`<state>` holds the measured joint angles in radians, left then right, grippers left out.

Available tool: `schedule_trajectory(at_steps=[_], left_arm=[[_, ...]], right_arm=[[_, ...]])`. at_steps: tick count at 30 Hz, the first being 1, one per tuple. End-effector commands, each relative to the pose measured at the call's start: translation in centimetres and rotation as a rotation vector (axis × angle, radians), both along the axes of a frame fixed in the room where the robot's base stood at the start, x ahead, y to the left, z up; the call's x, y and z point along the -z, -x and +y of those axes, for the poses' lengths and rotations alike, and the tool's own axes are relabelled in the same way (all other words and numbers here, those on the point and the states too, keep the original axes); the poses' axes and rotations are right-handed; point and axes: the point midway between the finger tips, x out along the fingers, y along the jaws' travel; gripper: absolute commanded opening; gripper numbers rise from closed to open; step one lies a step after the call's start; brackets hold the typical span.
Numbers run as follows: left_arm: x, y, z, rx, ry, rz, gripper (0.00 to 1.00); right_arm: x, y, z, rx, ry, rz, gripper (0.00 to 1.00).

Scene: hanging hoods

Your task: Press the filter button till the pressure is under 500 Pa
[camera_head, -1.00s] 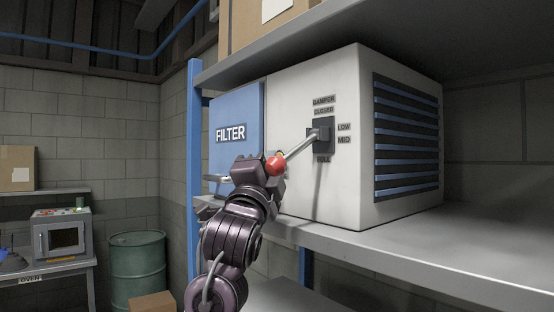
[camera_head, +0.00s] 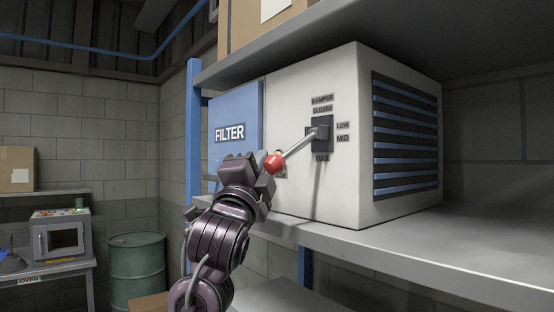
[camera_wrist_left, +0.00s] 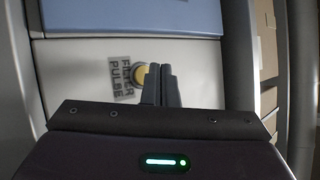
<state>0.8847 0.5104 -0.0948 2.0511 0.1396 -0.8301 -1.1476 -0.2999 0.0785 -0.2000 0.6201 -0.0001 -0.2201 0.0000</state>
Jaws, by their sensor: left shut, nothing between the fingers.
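The filter button is a yellow round button (camera_wrist_left: 141,77) in the left wrist view, on a pale panel beside a tag reading FILTER PULSE (camera_wrist_left: 121,78). My left gripper (camera_wrist_left: 160,84) is shut and empty. Its fingertips overlap the button's right edge in that view; I cannot tell whether they touch it. In the head view my left gripper (camera_head: 262,174) is in front of the white filter unit (camera_head: 297,98), just below the red knob of the damper lever (camera_head: 275,162), and largely hides the button area. No pressure reading shows. My right gripper is out of view.
The blue FILTER panel (camera_head: 235,110) is left of the lever. The damper lever's plate (camera_head: 322,132) has labels around it. The unit stands on a grey shelf (camera_head: 470,240), clear on the right. A green drum (camera_head: 137,265) and an oven (camera_head: 60,235) stand at the left.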

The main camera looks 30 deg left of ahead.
Motion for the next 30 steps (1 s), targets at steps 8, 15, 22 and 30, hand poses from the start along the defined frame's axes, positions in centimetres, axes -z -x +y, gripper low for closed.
schedule_trajectory(at_steps=[8,15,22,30], left_arm=[[0.0,2.6,1.1,-0.001,-0.002,-0.001,0.0],[0.0,4.1,1.7,-0.001,-0.002,-0.001,0.0],[0.0,4.2,1.7,-0.001,-0.002,0.0,0.0],[0.0,4.2,1.7,-0.001,-0.002,0.0,0.0]], right_arm=[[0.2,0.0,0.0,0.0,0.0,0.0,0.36],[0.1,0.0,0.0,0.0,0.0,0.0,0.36],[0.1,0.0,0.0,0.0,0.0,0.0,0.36],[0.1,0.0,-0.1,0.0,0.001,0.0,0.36]])
